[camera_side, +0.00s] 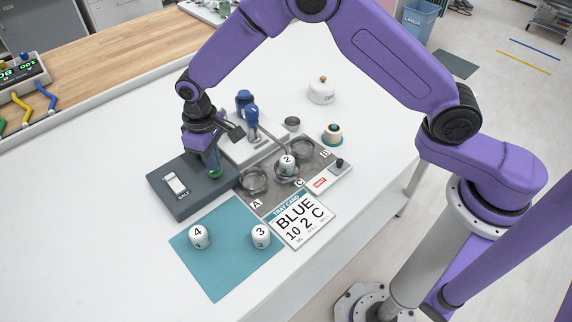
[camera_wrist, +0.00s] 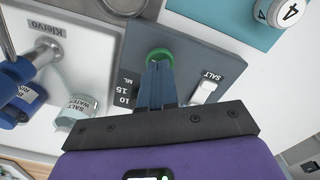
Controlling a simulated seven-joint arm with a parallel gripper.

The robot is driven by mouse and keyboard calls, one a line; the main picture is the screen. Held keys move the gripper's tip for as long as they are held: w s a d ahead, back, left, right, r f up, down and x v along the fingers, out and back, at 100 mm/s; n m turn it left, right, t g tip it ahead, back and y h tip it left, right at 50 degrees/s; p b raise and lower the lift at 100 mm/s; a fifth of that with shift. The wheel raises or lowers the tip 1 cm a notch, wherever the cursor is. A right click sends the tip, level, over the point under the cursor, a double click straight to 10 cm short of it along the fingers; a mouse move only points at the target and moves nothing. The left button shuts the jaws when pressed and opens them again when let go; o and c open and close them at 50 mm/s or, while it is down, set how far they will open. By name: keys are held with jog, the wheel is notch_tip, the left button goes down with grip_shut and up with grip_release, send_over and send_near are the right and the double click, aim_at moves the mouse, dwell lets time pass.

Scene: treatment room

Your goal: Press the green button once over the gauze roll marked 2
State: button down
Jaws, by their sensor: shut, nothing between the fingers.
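My gripper (camera_wrist: 159,68) is shut and empty, pointing down at the green button (camera_wrist: 160,53) on the dark grey box; its fingertips overlap the button's near edge. In the side view the fingers come down onto the green button (camera_side: 214,172); I cannot tell if they press it. The dark grey box (camera_side: 165,198) also carries a white switch labelled SALT (camera_side: 175,184). The gauze roll marked 2 (camera_side: 287,165) stands in the dish by label C (camera_side: 298,183). A spout (camera_side: 272,138) from the blue-topped dispenser (camera_side: 251,113) reaches towards that roll.
Two empty dishes, A (camera_side: 253,181) and B (camera_side: 303,149), share the grey tray. Gauze rolls 4 (camera_side: 200,237) and 3 (camera_side: 261,237) stand on a teal mat (camera_side: 215,270). A card (camera_side: 303,219) reads BLUE 10 2 C. The table's left front is clear.

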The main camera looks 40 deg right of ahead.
jog(key=shift+f, duration=1.05)
jog(key=shift+r, duration=1.4)
jog(key=shift+r, duration=0.1)
jog(key=shift+r, duration=2.9)
